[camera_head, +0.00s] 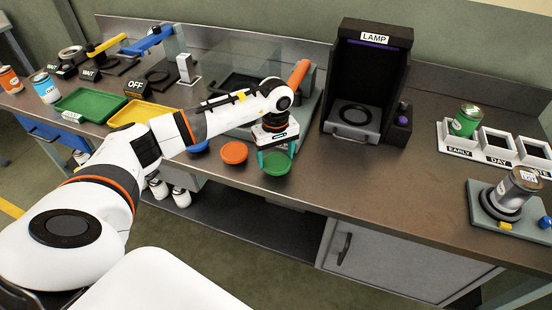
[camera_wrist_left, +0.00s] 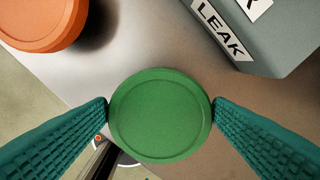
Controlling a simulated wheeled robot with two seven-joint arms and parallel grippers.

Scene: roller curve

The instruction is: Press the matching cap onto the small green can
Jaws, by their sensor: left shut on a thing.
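The green cap (camera_head: 276,164) is at the front edge of the bench in the head view. My left gripper (camera_head: 274,155) is above it, and in the left wrist view its two teal fingers touch the sides of the green cap (camera_wrist_left: 160,115). The gripper is shut on the cap. I cannot tell whether the cap is lifted off the bench. The small green can (camera_head: 465,122) stands upright in the slot marked EARLY of a white rack at the right. My right gripper is not in view.
An orange cap (camera_head: 234,152) and a blue cap (camera_head: 198,147) lie left of the green one. A dark LAMP booth (camera_head: 367,80) stands behind. The white rack (camera_head: 496,150) and a grey fixture holding a can (camera_head: 519,190) are at the right. Bench between is clear.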

